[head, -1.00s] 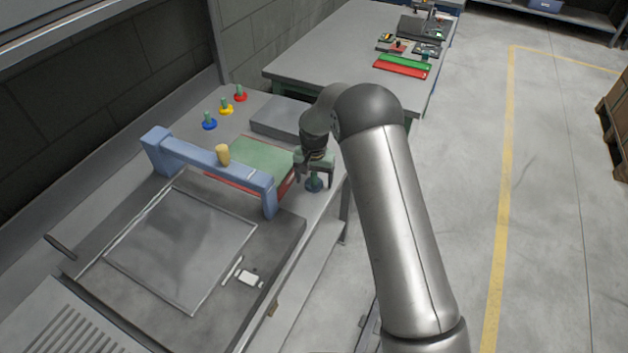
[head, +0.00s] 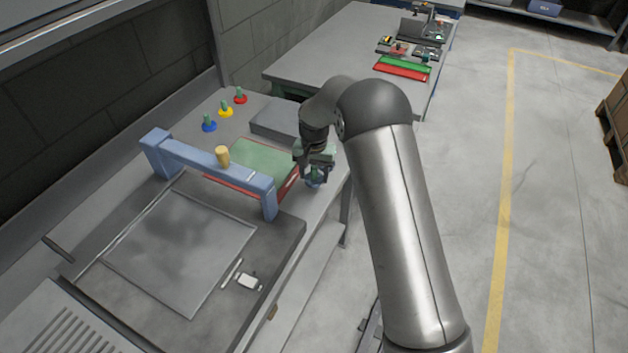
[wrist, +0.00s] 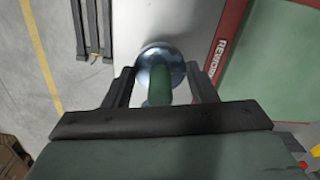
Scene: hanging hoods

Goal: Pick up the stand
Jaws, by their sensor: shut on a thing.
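My gripper is shut on the stand's post, with a dark finger on either side in the wrist view. The post's top is hidden by the gripper in the head view. The stand looks upright; I cannot tell whether its base touches the bench.
A green mat with a red border (head: 262,160) lies just left of the gripper. A blue bridge-shaped bar (head: 195,156) with a yellow knob stands nearby. Blue, yellow and red pegs (head: 226,108) stand behind. A grey block (head: 275,120) lies beyond the mat.

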